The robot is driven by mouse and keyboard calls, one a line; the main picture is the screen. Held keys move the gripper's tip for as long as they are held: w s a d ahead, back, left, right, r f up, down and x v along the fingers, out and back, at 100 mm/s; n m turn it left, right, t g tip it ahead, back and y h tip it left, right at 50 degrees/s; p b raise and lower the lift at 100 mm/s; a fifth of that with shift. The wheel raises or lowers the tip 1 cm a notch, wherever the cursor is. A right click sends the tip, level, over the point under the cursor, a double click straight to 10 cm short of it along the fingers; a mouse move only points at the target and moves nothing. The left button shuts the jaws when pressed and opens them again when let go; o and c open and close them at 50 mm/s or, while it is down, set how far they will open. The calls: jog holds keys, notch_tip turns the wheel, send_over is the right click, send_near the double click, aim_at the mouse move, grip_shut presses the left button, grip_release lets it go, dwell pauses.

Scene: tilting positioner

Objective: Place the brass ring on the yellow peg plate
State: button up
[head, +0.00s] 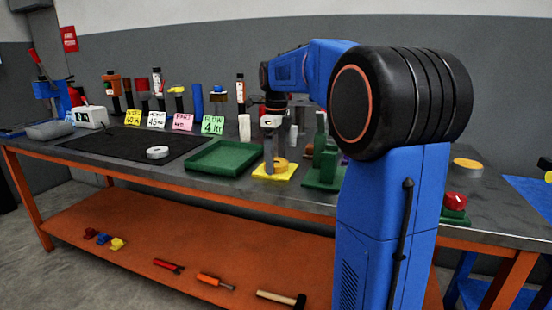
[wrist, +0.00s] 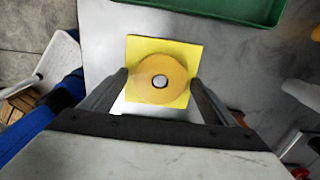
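The yellow peg plate (head: 288,177) lies on the bench near its front edge, and it also shows in the wrist view (wrist: 139,46). The brass ring (wrist: 147,72) is over the plate, around the grey peg (wrist: 160,81), whose top shows through the hole. In the head view the ring (head: 281,162) sits low at the plate, partly hidden by my gripper (head: 270,167). In the wrist view my gripper (wrist: 160,84) has one finger at each side of the ring, with narrow gaps between fingers and ring. It looks open.
A green tray (head: 190,167) lies left of the plate, and a green fixture (head: 323,184) stands close at its right. A pale ring (head: 157,149) lies on a black mat (head: 95,147). Cards and tools stand behind. A red button (head: 455,201) is at the right.

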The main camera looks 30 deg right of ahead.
notch_tip(320, 180, up, 12)
jog(key=shift+r, duration=0.15)
dwell(0.6)
jog(key=s+a+f+n+t, duration=0.1)
jog(key=s+a+f+n, duration=0.4)
jog(key=s+f+n, duration=0.4)
jog(key=s+a+f+n+t, duration=0.2)
jog(key=s+a+f+n, duration=0.3)
jog(key=s+f+n, duration=0.4)
jog(key=s+a+f+n+t, duration=0.1)
jog(key=s+a+f+n, duration=0.4)
jog(key=s+f+n, duration=0.4)
jog(key=s+n, duration=0.1)
jog(key=s, duration=0.2)
jog(key=shift+a+f+t, duration=0.15)
jog(key=shift+a+t, duration=0.25)
jog(key=shift+s, duration=0.1)
jog(key=shift+c, duration=0.7)
